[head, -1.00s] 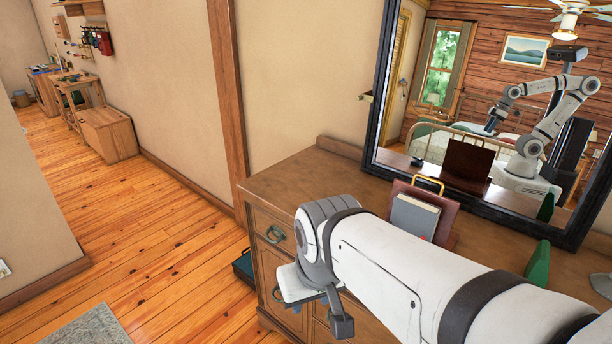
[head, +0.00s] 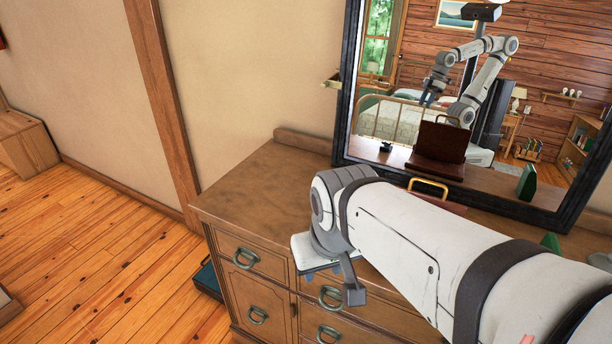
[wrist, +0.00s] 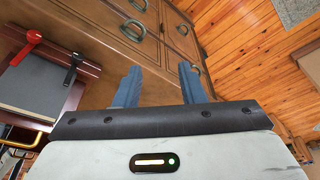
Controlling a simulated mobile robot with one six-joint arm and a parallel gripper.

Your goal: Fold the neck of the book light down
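In the wrist view, a grey book (wrist: 42,88) rests on a dark red-brown stand (wrist: 86,70) at the left. A red piece with a rounded head (wrist: 33,40) and a black strip (wrist: 75,66) lie over its edge; either may belong to the book light, I cannot tell which. My gripper (wrist: 160,68) is open and empty, its two blue fingers apart over the dresser's drawer fronts, to the right of the book. In the head view, my arm hides the book; only the stand's brass handle (head: 428,188) and a little of its red-brown wood show.
The wooden dresser (head: 262,190) has a bare top at its left end. A black-framed mirror (head: 349,95) stands at its back and reflects my arm. A green object (head: 550,243) is at the right, behind my arm. Open wood floor (head: 110,260) lies left of the dresser.

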